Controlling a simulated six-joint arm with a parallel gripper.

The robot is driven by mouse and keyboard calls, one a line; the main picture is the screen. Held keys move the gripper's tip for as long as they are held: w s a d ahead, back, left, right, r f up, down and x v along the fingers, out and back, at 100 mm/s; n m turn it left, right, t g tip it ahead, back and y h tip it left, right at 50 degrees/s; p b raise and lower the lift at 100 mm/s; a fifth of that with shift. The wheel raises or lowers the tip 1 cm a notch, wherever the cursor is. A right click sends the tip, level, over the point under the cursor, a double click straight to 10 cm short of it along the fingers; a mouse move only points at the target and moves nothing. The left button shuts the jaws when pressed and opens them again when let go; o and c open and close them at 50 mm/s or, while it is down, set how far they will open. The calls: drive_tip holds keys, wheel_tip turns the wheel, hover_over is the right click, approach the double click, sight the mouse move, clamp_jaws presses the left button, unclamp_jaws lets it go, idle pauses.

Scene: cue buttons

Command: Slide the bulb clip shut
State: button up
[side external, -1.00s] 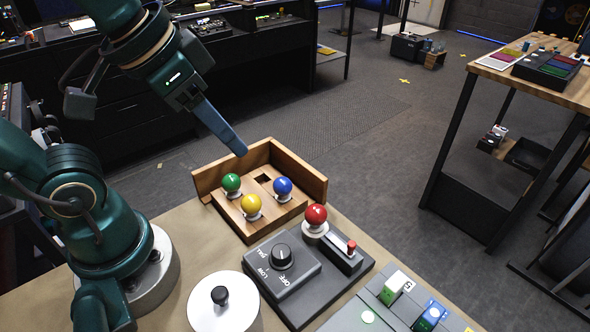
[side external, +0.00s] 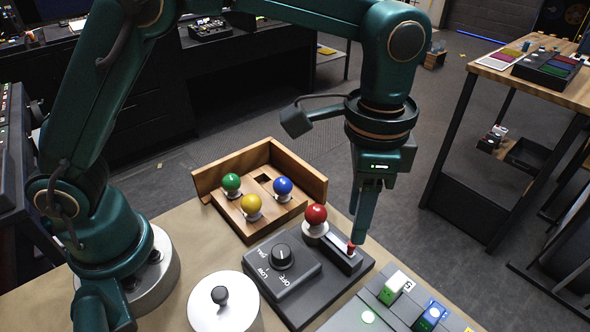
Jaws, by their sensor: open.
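The bulb clip is a dark sliding block (side external: 343,258) with a small red knob (side external: 351,248) on its right end. It sits on a grey base (side external: 304,308). A red bulb (side external: 316,214) stands upright in a white socket (side external: 315,230) at the clip's left end. My gripper (side external: 358,240) points down at the red knob, its fingertips beside or around it. The fingers look nearly in line from this side, so contact with the knob cannot be told. They partly hide the knob.
A dial box (side external: 281,270) marked OFF and LOW shares the base. A wooden tray (side external: 235,224) behind holds green, yellow and blue bulbs. A white lidded canister (side external: 224,312) stands at front left. A grey panel with switches (side external: 372,298) lies at front right.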

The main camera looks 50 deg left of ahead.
drive_tip(key=shift+s+f, duration=0.1)
drive_tip(key=shift+f, duration=2.45)
clamp_jaws()
drive_tip(key=shift+r, duration=0.1)
